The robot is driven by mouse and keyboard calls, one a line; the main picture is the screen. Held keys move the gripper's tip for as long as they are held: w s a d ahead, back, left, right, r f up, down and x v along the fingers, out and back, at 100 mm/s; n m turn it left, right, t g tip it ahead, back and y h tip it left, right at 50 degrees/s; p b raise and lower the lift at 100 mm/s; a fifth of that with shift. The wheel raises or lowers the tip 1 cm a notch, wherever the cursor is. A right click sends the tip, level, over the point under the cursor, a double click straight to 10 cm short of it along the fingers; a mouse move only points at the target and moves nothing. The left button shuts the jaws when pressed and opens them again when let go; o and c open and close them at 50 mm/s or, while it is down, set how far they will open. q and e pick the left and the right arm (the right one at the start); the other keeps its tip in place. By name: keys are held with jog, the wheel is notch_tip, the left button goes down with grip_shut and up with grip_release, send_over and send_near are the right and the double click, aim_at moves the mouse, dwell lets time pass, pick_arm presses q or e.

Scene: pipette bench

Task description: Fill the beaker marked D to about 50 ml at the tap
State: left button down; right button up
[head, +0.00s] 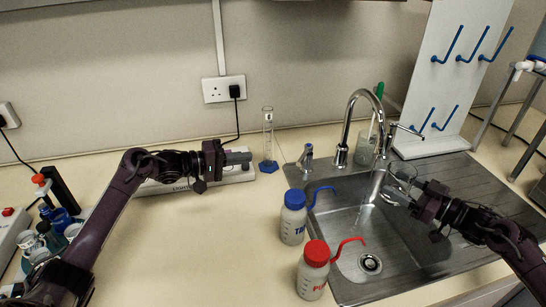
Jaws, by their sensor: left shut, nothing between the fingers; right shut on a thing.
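A clear glass beaker (403,172) is in my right gripper (396,188), above the sink (345,215), near and slightly right of the tap (352,118) spout. My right gripper is shut on the beaker. No letter on it can be read, and its water level cannot be made out. A bright streak shows below the spout; I cannot tell whether it is running water or a reflection. My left gripper (238,158) is shut and empty over the bench, at the white device by the wall, well left of the sink.
A blue-capped wash bottle (293,222) and a red-capped one (313,275) stand along the sink's left edge. A measuring cylinder (268,140) stands behind. Another glass (366,148) holding a green-topped item is behind the tap. A pegged drying rack (440,110) rises at back right. The front-middle bench is clear.

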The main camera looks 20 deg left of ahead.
aim_at(304, 157)
pick_arm(q)
jog(key=s+d+x, duration=0.2)
jog(key=x, duration=1)
jog(key=shift+f, duration=0.15)
jog(key=shift+w, duration=0.15)
jog(key=shift+d, duration=0.25)
jog(key=shift+s+d, duration=0.15)
jog(key=shift+d, duration=0.6)
jog(key=shift+s+d, duration=0.15)
jog(key=shift+d, duration=0.55)
jog(key=d, duration=0.3)
jog(key=shift+w+d, duration=0.1)
jog(key=shift+w, duration=0.1)
pick_arm(e)
jog(key=shift+a, duration=0.1)
